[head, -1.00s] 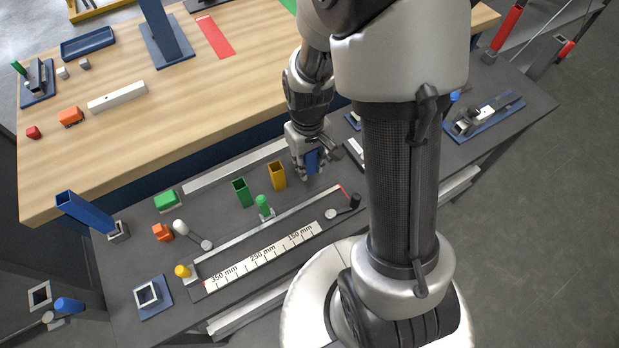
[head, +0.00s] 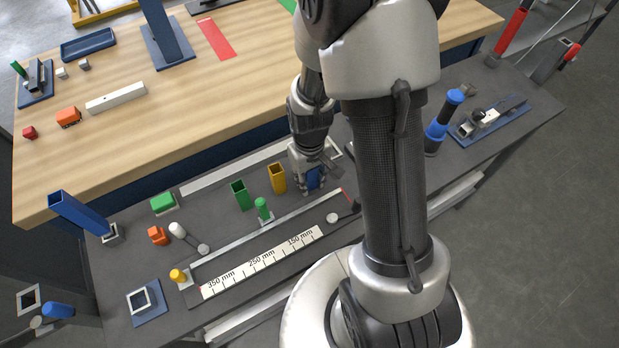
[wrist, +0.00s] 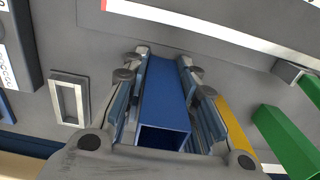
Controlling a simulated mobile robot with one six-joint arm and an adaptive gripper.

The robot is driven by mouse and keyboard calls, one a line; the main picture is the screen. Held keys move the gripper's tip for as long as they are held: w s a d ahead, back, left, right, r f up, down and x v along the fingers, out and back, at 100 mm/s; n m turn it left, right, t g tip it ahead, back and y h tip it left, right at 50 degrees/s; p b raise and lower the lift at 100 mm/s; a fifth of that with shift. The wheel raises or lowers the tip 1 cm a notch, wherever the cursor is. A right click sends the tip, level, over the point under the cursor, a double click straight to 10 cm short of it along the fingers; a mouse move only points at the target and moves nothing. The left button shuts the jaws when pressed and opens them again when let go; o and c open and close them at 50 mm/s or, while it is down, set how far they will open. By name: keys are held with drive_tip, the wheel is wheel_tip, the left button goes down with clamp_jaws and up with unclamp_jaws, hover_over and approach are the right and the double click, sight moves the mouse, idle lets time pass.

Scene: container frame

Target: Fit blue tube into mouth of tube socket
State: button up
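A hollow square blue tube (wrist: 165,100) is between the two fingers of my gripper (wrist: 162,60). Its open end faces the wrist camera. The fingers lie close along both sides and appear shut on it. In the head view, my gripper (head: 313,185) is low over the dark bench with the blue tube (head: 315,178) partly hidden by it. A square open-mouthed socket on a blue plate (head: 145,299) is at the front left. A pale rectangular frame with an open mouth (wrist: 70,100) is left of my gripper in the wrist view. I cannot tell which is the tube socket.
A yellow tube (head: 277,178) and a green tube (head: 240,195) stand left of my gripper. A green peg (head: 263,208) and a ruler strip (head: 262,262) are in front. Another blue tube (head: 80,212) slants at the far left. A blue-and-black cylinder (head: 443,120) stands right.

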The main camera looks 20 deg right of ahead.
drive_tip(key=o, duration=0.4)
drive_tip(key=shift+r, duration=0.15)
